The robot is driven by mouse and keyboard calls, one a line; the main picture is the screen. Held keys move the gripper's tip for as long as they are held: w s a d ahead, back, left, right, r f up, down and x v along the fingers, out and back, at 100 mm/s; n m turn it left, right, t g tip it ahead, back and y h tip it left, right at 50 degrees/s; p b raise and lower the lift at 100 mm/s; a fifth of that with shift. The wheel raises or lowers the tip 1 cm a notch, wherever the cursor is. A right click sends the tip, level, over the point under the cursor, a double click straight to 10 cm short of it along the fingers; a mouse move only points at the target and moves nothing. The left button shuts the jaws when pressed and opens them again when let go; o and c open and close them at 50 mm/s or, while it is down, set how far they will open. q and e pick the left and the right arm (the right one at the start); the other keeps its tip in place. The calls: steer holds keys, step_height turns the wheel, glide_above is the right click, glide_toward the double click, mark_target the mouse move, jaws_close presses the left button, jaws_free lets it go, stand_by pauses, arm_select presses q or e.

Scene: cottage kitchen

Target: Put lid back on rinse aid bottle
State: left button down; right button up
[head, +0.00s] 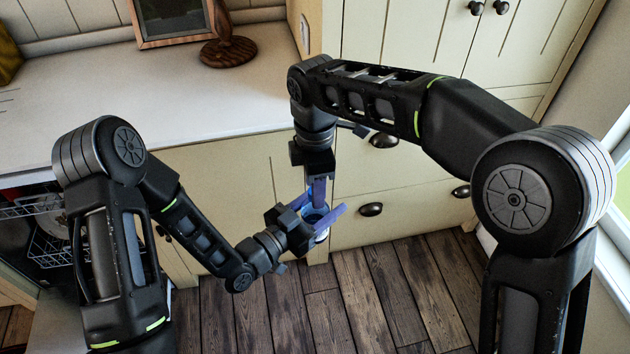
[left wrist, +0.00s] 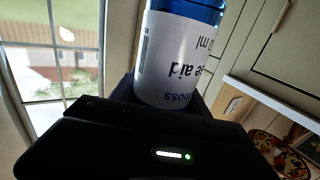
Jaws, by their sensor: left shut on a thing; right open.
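The rinse aid bottle (head: 322,236) is blue with a white label; in the head view it is small and mostly hidden between my grippers. In the left wrist view the bottle (left wrist: 180,55) shows large, its label upside down in the picture. My left gripper (head: 322,216) is shut on the bottle and holds it in the air in front of the drawers. My right gripper (head: 319,196) is open and points down just above the bottle's top, very close to my left fingers. I cannot make out the lid or whether it is on the bottle.
A white worktop (head: 190,95) with a wooden picture frame (head: 175,22) is behind. Drawers with dark knobs (head: 371,209) stand close behind the grippers. An open dishwasher rack (head: 48,245) is at the left. The wooden floor (head: 340,305) below is clear.

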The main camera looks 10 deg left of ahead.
steer(key=shift+c, duration=0.3)
jaws_close()
stand_by(0.3)
steer(key=m, duration=1.7)
steer(key=shift+m, duration=0.4)
steer(key=shift+o, duration=0.7)
jaws_free()
